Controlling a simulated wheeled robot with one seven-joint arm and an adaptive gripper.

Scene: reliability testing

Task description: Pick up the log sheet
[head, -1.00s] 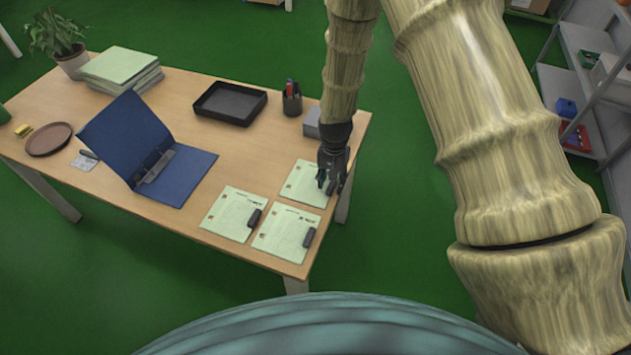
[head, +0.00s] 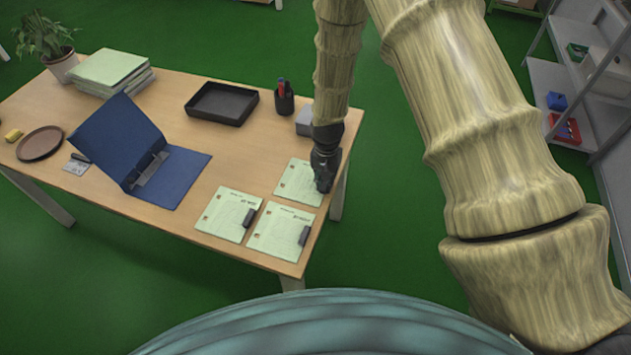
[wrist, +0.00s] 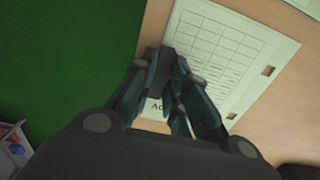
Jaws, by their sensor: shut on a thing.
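Three pale green log sheets lie at the table's near right corner: a back one (head: 293,181), a left one (head: 219,214) and a front one (head: 275,232). The left and front sheets each carry a dark grey block (head: 304,236) on their right side. My gripper (head: 323,184) is down at the right side of the back sheet. In the wrist view my gripper (wrist: 166,80) is shut on a dark block (wrist: 161,66) at the edge of that sheet (wrist: 222,48), which shows a printed grid and punched holes. Fingers hide part of the block and printed letters.
An open blue binder (head: 185,179) stands left of the sheets. A black tray (head: 221,119), a pen cup (head: 284,104) and a grey box (head: 304,122) are behind them. The table's right edge is close to my gripper. Shelves (head: 545,75) stand at right.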

